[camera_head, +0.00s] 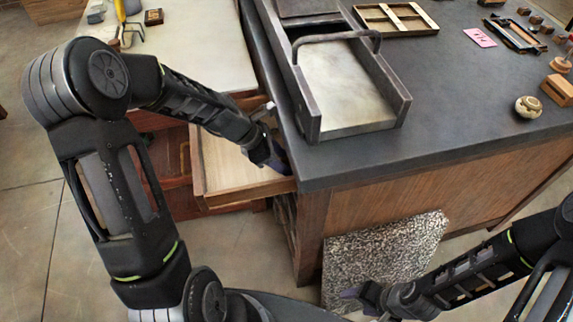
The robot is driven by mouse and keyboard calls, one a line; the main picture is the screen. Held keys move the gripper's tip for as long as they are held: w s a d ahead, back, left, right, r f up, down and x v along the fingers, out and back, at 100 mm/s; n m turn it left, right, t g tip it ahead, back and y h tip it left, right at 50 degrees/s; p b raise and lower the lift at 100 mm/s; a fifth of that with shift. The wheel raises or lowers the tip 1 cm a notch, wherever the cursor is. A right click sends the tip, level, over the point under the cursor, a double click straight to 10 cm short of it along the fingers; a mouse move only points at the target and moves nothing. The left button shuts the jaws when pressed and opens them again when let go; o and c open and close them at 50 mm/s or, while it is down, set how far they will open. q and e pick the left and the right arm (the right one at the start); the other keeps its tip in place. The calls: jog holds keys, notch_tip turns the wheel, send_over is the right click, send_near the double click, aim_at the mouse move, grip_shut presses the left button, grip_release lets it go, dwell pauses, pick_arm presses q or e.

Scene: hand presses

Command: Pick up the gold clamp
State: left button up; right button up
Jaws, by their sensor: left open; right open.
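No clamp stands out clearly. A yellow-handled metal tool (128,24) lies on the pale tabletop at the top left, too small to tell whether it is a clamp. My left gripper (276,158) is open, over the right side of an open wooden drawer (230,160), close to the dark counter's edge. Part of its fingers is hidden, and I see nothing held in it. My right gripper (364,298) is open and low at the bottom, in front of a speckled slab (385,250), apart from the counter.
A dark counter (450,125) carries a metal press bed with a handle (350,95), a divided wooden tray (395,18), a pink card (480,37) and a round knob-like item (528,106). A pale tabletop (195,50) is left.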

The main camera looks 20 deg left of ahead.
pick_arm(q)
jog(key=shift+c, duration=0.4)
grip_shut()
dwell(0.5)
